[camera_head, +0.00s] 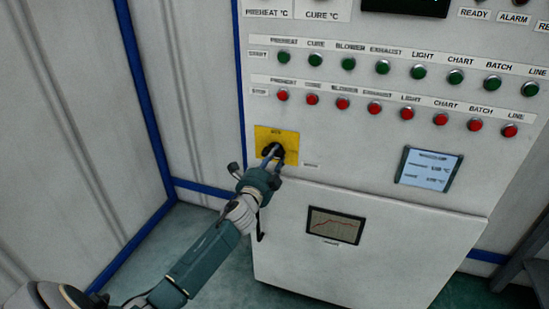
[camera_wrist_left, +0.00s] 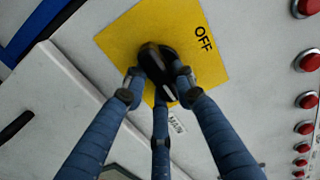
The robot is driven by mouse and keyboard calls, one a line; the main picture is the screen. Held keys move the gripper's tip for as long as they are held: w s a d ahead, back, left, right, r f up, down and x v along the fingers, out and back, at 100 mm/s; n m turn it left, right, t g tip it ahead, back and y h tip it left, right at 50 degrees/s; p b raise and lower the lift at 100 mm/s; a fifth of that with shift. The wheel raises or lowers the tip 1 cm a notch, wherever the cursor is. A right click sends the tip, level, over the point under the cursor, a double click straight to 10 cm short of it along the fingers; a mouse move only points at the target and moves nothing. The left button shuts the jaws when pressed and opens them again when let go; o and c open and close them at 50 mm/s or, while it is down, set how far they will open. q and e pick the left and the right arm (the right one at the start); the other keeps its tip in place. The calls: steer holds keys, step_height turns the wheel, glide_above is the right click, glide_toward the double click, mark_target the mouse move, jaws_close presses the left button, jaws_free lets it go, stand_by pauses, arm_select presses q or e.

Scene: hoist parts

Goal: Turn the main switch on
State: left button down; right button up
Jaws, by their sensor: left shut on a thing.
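The main switch is a black rotary knob (camera_wrist_left: 157,66) on a yellow square plate (camera_head: 291,138). The plate is on the white control panel, and in the left wrist view it bears the word OFF. A label reading MAIN (camera_wrist_left: 177,124) is beside the plate. My left gripper (camera_head: 271,160) reaches the knob, and its fingers (camera_wrist_left: 157,90) are closed around the knob's sides. The fingers hide part of the knob in the head view. My right gripper is in neither view.
Rows of green buttons (camera_head: 383,67) and red buttons (camera_head: 375,108) sit above and to the right of the switch. A small display (camera_head: 429,168) is at the right. A cabinet door with a chart window (camera_head: 336,225) is below. A blue-framed wall (camera_head: 146,90) stands left.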

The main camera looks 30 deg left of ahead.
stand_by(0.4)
arm_select(q)
steer(key=c, duration=1.4)
jaws_free()
steer(key=v, duration=1.2)
